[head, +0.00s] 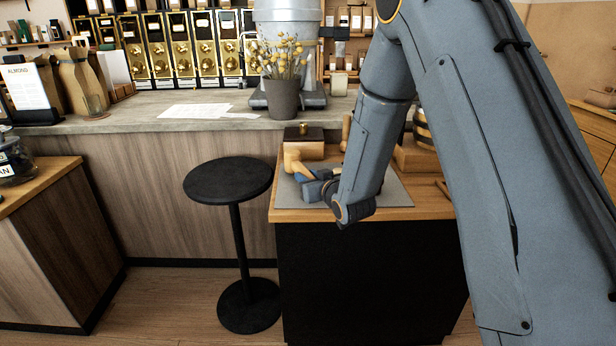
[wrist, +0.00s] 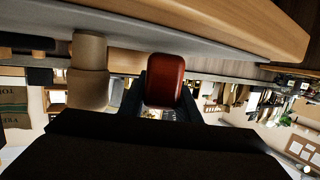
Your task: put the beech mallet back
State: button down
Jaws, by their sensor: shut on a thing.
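The pale wooden beech mallet (head: 292,160) shows at the left of the small counter, in front of a wooden box. My gripper (head: 306,177) is at its near end and is shut on it, low over a grey mat (head: 393,196). My wrist hides part of the mallet and mat. In the wrist view, which looks upside down, a rounded red-brown piece (wrist: 165,80) sits between my two dark fingers. I cannot tell which part of the mallet this is, or whether the mallet touches the mat.
A wooden box with a dark, brass-knobbed top (head: 312,150) stands behind the mallet. An upright wooden handle (head: 346,130) is near my arm. A black stool (head: 228,180) stands left of the counter. A flower pot (head: 283,100) stands on the long counter behind.

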jog(key=shift+f+b, duration=0.3)
jog(key=shift+f, duration=0.1)
dwell(0.5)
jog(key=c, duration=1.3)
grip_release()
jog(key=shift+o, duration=0.2)
jog(key=shift+f, duration=0.15)
jog(key=shift+v, duration=3.95)
jog(key=shift+a, duration=0.1)
